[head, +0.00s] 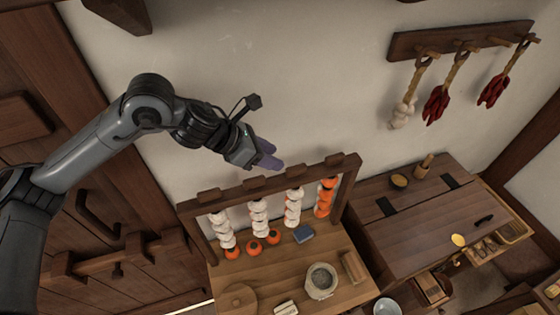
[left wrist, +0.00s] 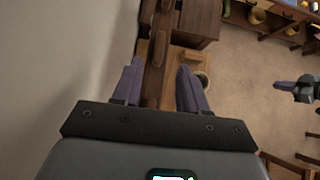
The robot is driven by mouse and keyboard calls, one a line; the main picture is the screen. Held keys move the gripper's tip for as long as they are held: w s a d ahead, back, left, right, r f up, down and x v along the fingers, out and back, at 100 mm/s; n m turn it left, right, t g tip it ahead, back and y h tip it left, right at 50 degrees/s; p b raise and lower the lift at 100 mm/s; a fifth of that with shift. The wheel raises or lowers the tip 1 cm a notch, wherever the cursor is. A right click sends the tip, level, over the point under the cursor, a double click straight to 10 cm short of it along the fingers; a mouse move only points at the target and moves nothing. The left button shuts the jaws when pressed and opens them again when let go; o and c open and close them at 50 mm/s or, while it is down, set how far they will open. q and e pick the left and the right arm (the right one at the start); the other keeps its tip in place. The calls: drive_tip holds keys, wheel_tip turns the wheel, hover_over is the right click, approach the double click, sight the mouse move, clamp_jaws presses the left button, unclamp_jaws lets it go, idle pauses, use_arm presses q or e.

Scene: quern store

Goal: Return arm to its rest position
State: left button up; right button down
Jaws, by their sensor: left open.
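My left arm (head: 85,155) reaches in from the left in the head view. Its gripper (head: 268,157) is in the air just above and behind the top beam of a wooden rack (head: 230,194). In the left wrist view the two purple fingers (left wrist: 160,72) are spread apart with nothing held between them. The rack's beam passes beyond the fingers there. My right gripper (left wrist: 286,85) shows at the right edge of the left wrist view, small, with its jaw gap unclear. It is not in the head view.
Strings of white and orange fruit (head: 293,208) hang from the rack over a small table (head: 255,270) with a pot (head: 321,281) and a blue block (head: 303,233). A chest (head: 420,220) stands right. Dried bundles hang from a wall peg rail (head: 460,40).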

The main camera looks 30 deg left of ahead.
use_arm(q)
drive_tip(key=shift+s+a+r, duration=0.2)
drive_tip(key=shift+s+r, duration=0.05)
drive_tip(key=shift+r, duration=0.05)
drive_tip(key=s+d+f+n+t+h+p, duration=0.1)
drive_tip(key=s+d+f+n+t+p, duration=0.15)
drive_tip(key=d+n, duration=0.5)
drive_tip(key=s+d+f+n+t+h+p, duration=0.1)
drive_tip(key=d+f+n+t, duration=0.15)
drive_tip(key=d+n, duration=0.5)
drive_tip(key=s+a+f+n+g+y+p, duration=0.1)
drive_tip(key=s+a+f+n+g+y, duration=0.1)
drive_tip(key=s+a+f+n, duration=0.2)
drive_tip(key=s+a+f+n+g+y+p, duration=0.1)
drive_tip(key=s+a+f+n+g+y, duration=0.2)
drive_tip(key=s+n, duration=0.8)
drive_tip(key=s+a+f+n+g+y+p, duration=0.1)
drive_tip(key=s+a+f+n+g+y, duration=0.2)
drive_tip(key=s+a+f+n, duration=0.4)
drive_tip(key=s+f+n, duration=0.1)
drive_tip(key=n, duration=0.4)
drive_tip(key=shift+a+f+n+p, duration=0.2)
drive_tip(key=shift+f+n+p, duration=0.05)
drive_tip(key=shift+n+p, duration=0.1)
drive_tip(key=shift+w, duration=0.1)
